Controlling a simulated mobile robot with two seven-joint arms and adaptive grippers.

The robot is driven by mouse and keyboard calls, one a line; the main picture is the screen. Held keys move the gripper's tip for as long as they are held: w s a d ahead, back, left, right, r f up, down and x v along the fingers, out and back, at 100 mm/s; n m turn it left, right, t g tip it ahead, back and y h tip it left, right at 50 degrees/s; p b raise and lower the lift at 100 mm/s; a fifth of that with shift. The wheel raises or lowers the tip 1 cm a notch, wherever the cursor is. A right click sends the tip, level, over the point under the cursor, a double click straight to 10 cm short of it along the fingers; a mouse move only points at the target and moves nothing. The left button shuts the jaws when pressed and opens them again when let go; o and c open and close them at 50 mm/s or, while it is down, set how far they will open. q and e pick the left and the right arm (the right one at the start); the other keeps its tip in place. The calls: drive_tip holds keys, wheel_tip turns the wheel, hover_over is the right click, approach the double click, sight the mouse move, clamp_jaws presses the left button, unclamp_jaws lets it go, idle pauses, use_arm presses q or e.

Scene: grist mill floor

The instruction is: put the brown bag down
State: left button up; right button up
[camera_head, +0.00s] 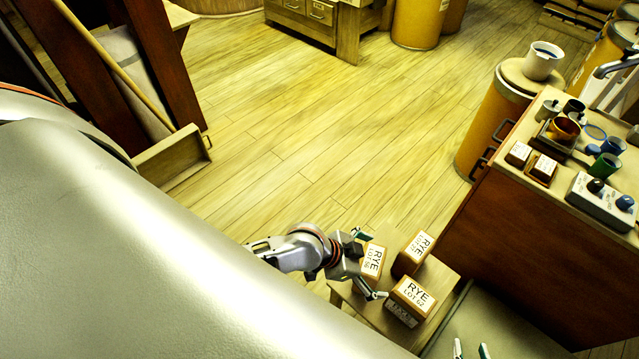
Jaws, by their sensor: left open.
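Several brown block-shaped bags with white RYE labels stand on a small wooden stand at the lower right. One brown bag (373,260) is at the left, one (418,246) is behind to the right, and one marked LOT 62 (411,293) is in front, with another label just below it. My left gripper (369,267) is open, its fingers apart on either side of the left bag; I cannot tell whether they touch it. My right gripper (471,351) shows only its two separated fingertips at the bottom edge, with nothing seen between them.
The wooden stand (377,317) is crowded by the bags. A brown cabinet (530,235) to the right carries cups, small labelled blocks and a grey device (600,200). An orange drum (490,125) with a white bucket (543,60) stands behind. The plank floor (310,130) is clear.

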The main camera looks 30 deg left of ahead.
use_arm(q)
drive_tip(key=s+a+n+t+y, duration=0.4)
drive_tip(key=s+a, duration=0.4)
drive_tip(key=a, duration=0.4)
drive_tip(key=shift+r+n, duration=0.45)
drive_tip(key=shift+n, duration=0.35)
use_arm(e)
drive_tip(key=shift+s+f, duration=0.1)
drive_tip(key=shift+f, duration=0.1)
drive_tip(key=shift+r, duration=0.1)
